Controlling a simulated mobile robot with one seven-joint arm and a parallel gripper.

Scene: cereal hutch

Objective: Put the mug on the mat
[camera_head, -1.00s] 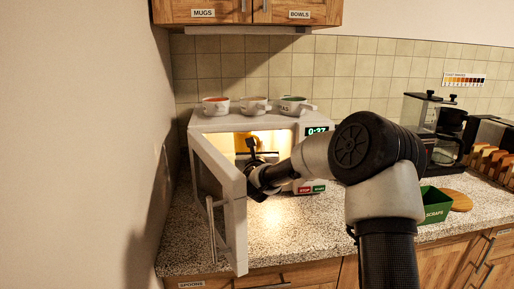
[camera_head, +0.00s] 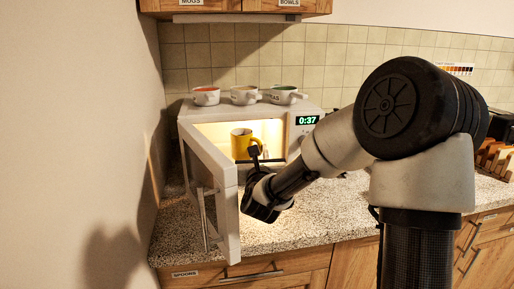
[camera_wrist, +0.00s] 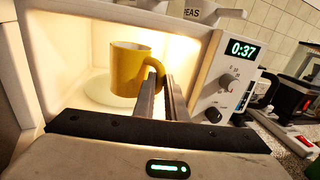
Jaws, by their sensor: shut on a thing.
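The yellow mug (camera_head: 241,143) is upright inside the lit, open microwave; it also shows in the wrist view (camera_wrist: 128,70). My gripper (camera_head: 254,152) reaches in through the microwave opening from the front right. Its fingers (camera_wrist: 165,82) are shut on the mug's handle, which faces right and toward me. A pale round plate (camera_wrist: 97,90) lies under the mug in the microwave. I cannot tell whether the mug touches it. No mat can be made out in these frames.
The microwave (camera_head: 279,113) has its door (camera_head: 213,195) swung open toward me, left of my arm. Three cups (camera_head: 244,95) stand on its top. The speckled counter (camera_head: 290,222) in front is clear. Bread slices (camera_head: 497,160) are at the far right.

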